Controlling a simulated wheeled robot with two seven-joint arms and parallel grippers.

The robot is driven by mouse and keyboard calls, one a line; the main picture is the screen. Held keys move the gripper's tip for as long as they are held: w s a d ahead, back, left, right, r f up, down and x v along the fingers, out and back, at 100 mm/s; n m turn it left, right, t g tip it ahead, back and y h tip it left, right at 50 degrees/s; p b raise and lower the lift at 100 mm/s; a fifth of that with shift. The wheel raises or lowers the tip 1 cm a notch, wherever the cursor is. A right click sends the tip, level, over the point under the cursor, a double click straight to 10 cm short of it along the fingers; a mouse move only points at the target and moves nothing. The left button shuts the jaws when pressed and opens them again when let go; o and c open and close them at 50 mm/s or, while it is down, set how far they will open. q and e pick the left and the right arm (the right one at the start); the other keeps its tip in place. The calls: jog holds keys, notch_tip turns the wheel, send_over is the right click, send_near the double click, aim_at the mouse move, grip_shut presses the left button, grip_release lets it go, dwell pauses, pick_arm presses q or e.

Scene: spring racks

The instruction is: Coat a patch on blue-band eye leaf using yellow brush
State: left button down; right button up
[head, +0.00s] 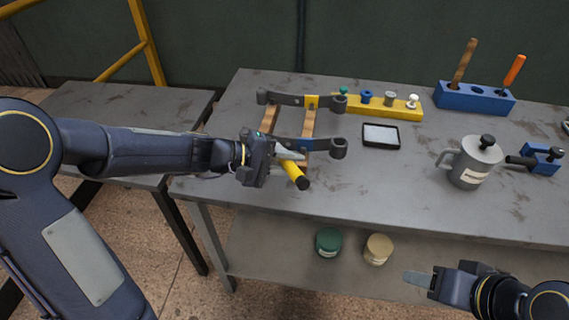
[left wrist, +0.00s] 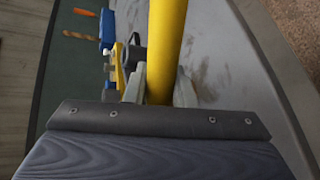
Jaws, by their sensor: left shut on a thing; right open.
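My left gripper (head: 284,157) is shut on the yellow brush (head: 292,170), whose yellow handle ends in a black tip toward the table's front edge. The handle also fills the middle of the left wrist view (left wrist: 167,45); its bristles cannot be made out. The dark blue-band eye leaf (head: 324,145) lies across the wooden rails near the front, its left part hidden by my gripper. Whether the brush touches it, I cannot tell. A second leaf with a yellow band (head: 311,101) lies behind it. My right gripper (head: 420,279) is open and empty, in front of the table at lower right.
Wooden rails (head: 308,124) bear the leaves. Behind are a yellow block (head: 378,106) with several small pieces and a blue holder (head: 475,98) with two handled tools. Two jars (head: 328,243) sit on the shelf below.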

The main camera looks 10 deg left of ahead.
pick_arm(q)
jog(key=shift+d+b, duration=0.55)
jog(key=shift+d, duration=0.85)
jog(key=shift+d+f+b, duration=0.1)
jog(key=shift+d+b, duration=0.55)
jog(key=shift+d, duration=0.65)
jog(key=shift+s+d, duration=0.1)
jog(key=shift+d, duration=0.3)
jog(key=shift+b, duration=0.4)
jog(key=shift+a, duration=3.7)
